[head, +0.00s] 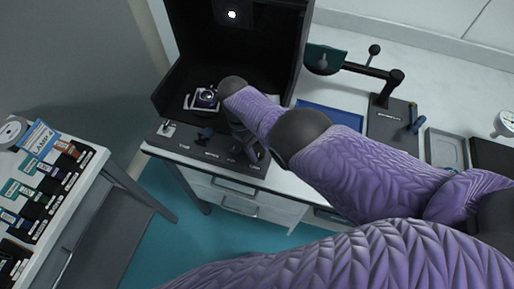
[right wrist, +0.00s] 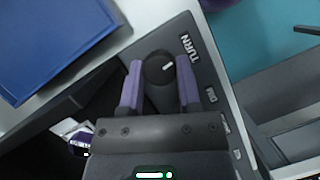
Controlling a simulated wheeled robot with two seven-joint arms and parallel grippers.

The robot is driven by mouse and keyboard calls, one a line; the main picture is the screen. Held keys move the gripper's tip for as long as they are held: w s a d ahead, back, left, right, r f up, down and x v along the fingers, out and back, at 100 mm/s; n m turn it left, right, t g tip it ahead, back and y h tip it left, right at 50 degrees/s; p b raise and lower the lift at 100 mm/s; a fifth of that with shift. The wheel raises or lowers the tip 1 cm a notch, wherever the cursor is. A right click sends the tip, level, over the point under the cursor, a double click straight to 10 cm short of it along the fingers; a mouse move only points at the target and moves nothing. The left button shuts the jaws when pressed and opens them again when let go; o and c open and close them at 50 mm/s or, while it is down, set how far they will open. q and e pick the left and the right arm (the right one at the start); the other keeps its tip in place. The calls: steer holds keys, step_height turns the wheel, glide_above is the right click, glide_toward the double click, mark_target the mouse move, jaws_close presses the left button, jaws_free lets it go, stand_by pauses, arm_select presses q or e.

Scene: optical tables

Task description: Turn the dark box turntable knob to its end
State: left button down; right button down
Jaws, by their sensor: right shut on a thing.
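The dark box (head: 172,92) stands open at the front on a white table, with a control strip (head: 185,141) along its front edge. My right gripper (head: 246,150) is at the right end of that strip, partly hidden by my arm. In the right wrist view its two purple fingers close on the turntable knob (right wrist: 159,68), a black round knob with a white pointer mark. The word TURN is printed beside it. A small purple object (head: 206,97) sits on a pale plate inside the box. My left gripper is in neither view.
A blue mat (head: 330,118) lies right of the box; it also shows in the right wrist view (right wrist: 55,40). A black stand (head: 384,90) is further right, near a grey tray (head: 446,148). A side table (head: 80,180) with several small boxes is at left.

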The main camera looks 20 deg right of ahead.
steer(key=shift+m, duration=0.6)
steer(key=shift+c, duration=1.4)
jaws_free()
steer(key=v, duration=1)
steer(key=shift+d+p, duration=0.2)
steer(key=shift+p, duration=0.15)
steer(key=shift+w, duration=0.1)
